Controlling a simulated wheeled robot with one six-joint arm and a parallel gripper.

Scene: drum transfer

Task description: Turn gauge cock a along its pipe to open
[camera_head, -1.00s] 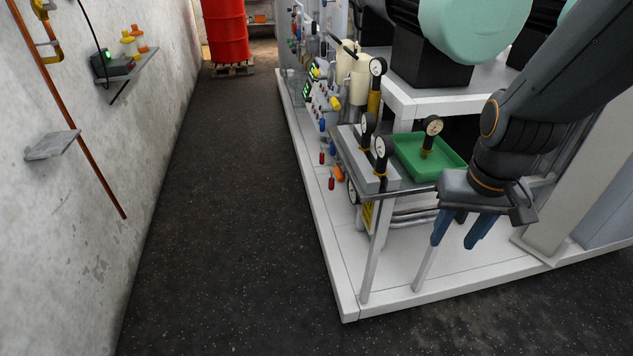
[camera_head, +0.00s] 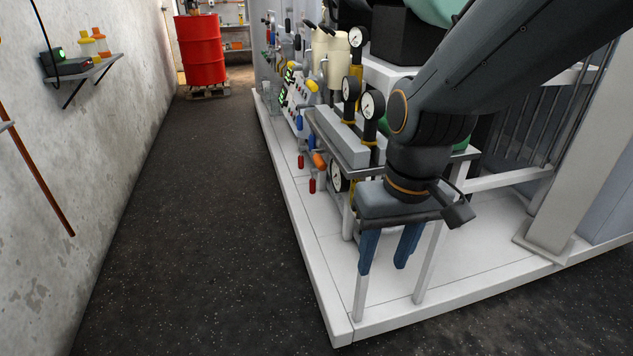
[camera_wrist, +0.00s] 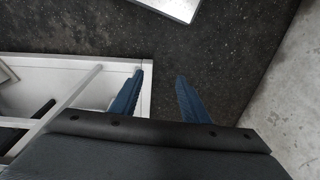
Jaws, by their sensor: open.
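My gripper (camera_head: 388,250) is open and empty, its two blue fingers pointing down in front of the near end of the skid. In the wrist view my gripper (camera_wrist: 158,88) has its fingers apart, over the skid's edge and the dark floor. Several small valve handles show along the skid's left side: blue (camera_head: 299,144), orange (camera_head: 319,160) and red (camera_head: 312,185). I cannot tell which one is gauge cock a. Round white-faced gauges (camera_head: 372,104) stand on the bench behind my gripper. My arm hides part of the bench.
The white skid base (camera_head: 335,325) has a raised edge beside the aisle. Grey bench legs (camera_head: 430,262) stand close to my fingers. The dark floor aisle (camera_head: 190,220) is clear up to a red drum (camera_head: 201,50). A wall shelf (camera_head: 85,68) juts out at left.

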